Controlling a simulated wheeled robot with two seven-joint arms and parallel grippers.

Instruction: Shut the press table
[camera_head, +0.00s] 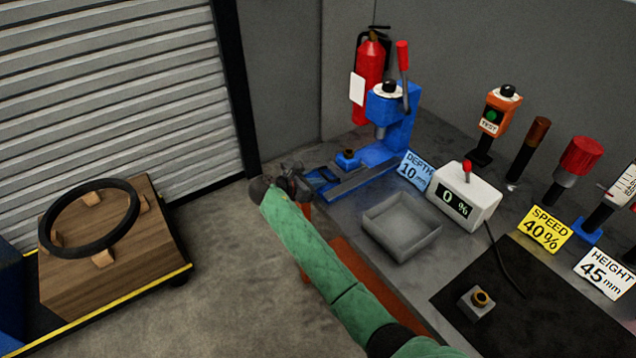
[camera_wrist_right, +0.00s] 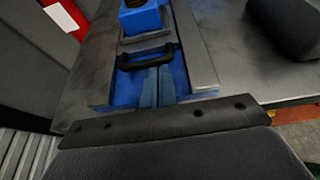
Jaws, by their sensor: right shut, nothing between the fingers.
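The blue press (camera_head: 392,128) stands at the back of the bench, with a red-knobbed lever on its right side. Its low table (camera_head: 366,178) reaches out toward my gripper. A blue block (camera_head: 347,162) with a brass-coloured top sits on it. In the right wrist view the blue block (camera_wrist_right: 140,20) sits on a grey plate, with a black bar handle (camera_wrist_right: 130,64) at the near end. My right gripper (camera_head: 308,184) is at this near end. Its shut, empty fingers (camera_wrist_right: 158,84) point at the handle; contact is unclear. My left gripper is out of view.
A grey tray (camera_head: 402,226), a white readout box showing 0 % (camera_head: 466,196) and a DEPTH sign (camera_head: 416,169) stand right of my arm. A fire extinguisher (camera_head: 369,75) is behind the press. A wooden crate with a black ring (camera_head: 91,217) is at left. Floor between is clear.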

